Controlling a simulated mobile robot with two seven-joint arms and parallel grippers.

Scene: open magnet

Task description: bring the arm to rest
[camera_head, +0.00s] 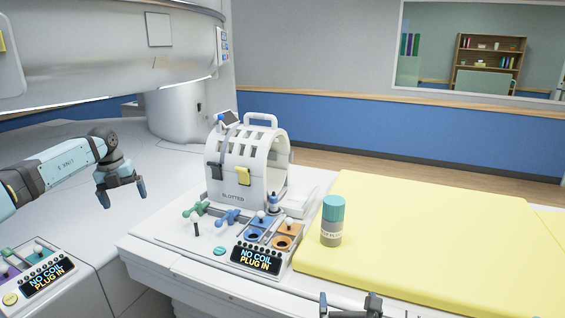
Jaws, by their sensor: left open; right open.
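My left arm (62,165) comes in from the left, light blue and dark grey. Its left gripper (121,197) hangs fingers down over the white surface, open and empty, apart from anything. My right gripper (350,300) shows only in part at the bottom edge, in front of the yellow mat. It is open, and I see nothing between its fingers.
A white slotted coil (235,172) stands on the table between the grippers, behind a panel reading "NO COIL PLUG IN" (256,259). A teal-capped bottle (332,222) stands upright on the yellow mat (440,240). The magnet (110,50) overhangs at upper left.

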